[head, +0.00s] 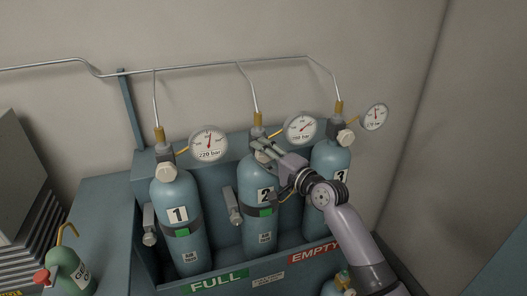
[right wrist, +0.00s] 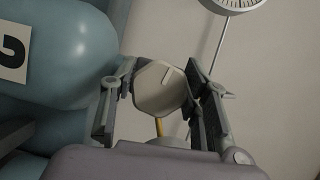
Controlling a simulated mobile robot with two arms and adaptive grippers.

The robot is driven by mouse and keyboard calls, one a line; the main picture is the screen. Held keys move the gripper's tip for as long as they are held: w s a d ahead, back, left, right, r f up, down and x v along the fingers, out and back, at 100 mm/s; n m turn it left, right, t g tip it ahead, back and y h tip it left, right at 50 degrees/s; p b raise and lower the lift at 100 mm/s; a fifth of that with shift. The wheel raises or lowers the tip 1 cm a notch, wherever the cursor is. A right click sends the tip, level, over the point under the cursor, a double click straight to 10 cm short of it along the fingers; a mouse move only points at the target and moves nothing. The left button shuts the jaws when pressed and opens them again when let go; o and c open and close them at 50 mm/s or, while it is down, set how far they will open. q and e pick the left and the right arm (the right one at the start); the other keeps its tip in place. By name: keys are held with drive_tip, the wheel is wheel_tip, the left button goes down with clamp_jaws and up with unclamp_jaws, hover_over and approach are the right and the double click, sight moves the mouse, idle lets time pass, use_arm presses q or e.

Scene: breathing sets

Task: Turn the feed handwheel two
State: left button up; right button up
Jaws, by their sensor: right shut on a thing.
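Cylinder two (head: 250,222) is a blue bottle with a "2" label, standing in the middle of the rack. Its feed handwheel, a pale knob (right wrist: 160,88), shows between my fingers in the right wrist view, with a raised bar mark on its face. My right gripper (head: 262,149) is at the top of cylinder two, shut on the handwheel with one finger on each side of it. In the head view the gripper mostly hides the handwheel. The gauge (head: 300,128) above to the right of cylinder two reads about 100 bar. My left gripper is in neither view.
Cylinder one (head: 176,226) and cylinder three (head: 329,163) stand on either side in the rack, with pale handwheels and gauges. Thin pipes (head: 200,69) rise to the wall line. A small green bottle (head: 70,272) stands at the lower left. Rack signs read FULL (head: 218,282) and EMPTY (head: 314,252).

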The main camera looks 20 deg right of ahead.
drive_tip(key=shift+f, duration=0.1)
idle(0.4)
drive_tip(key=o, duration=1.2)
drive_tip(key=shift+c, duration=0.2)
drive_tip(key=v, duration=1.2)
